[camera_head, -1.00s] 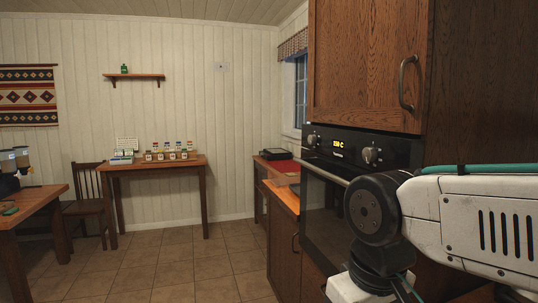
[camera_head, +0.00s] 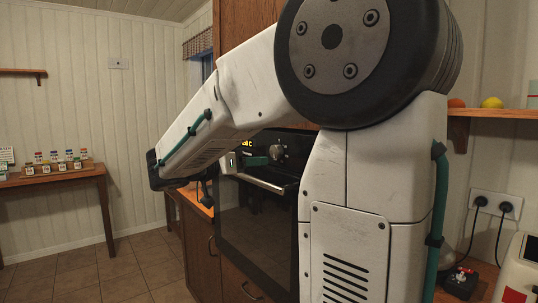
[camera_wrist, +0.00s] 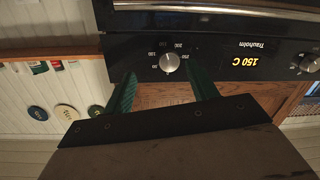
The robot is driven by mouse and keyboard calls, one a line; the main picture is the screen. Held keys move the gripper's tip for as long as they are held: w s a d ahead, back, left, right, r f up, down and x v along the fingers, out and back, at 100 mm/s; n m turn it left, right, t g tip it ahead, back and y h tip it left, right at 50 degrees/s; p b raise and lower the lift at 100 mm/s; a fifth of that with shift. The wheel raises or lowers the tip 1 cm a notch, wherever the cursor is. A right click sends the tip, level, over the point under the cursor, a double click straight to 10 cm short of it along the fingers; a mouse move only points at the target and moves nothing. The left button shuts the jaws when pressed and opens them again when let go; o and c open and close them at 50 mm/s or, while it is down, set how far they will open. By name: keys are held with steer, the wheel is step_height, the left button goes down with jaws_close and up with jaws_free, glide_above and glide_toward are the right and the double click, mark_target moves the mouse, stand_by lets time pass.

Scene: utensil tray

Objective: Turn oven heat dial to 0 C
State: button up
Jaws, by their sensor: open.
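The oven heat dial (camera_wrist: 169,62) is a silver round knob on the black oven panel, with numbers around it. In the upside-down wrist view it sits between the tips of my open gripper (camera_wrist: 164,77). The green fingers stand apart on either side of it, and no contact shows. The lit display (camera_wrist: 253,61) reads 150 C. In the head view the dial (camera_head: 277,151) shows beside a green finger of my gripper (camera_head: 259,160); my arm hides part of the panel and oven.
A second knob (camera_wrist: 310,63) is on the panel beyond the display. The oven handle (camera_head: 262,183) runs below the panel. A wooden shelf (camera_head: 500,112) with a lemon is at right. A table (camera_head: 58,181) with small jars is at left; the tiled floor between is clear.

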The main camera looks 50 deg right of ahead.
mark_target(274, 153)
steer(key=shift+m+h, duration=0.5)
steer(key=d, duration=0.5)
steer(key=d+r, duration=0.1)
steer(key=d, duration=0.2)
steer(key=shift+d, duration=0.25)
steer(key=c, duration=1)
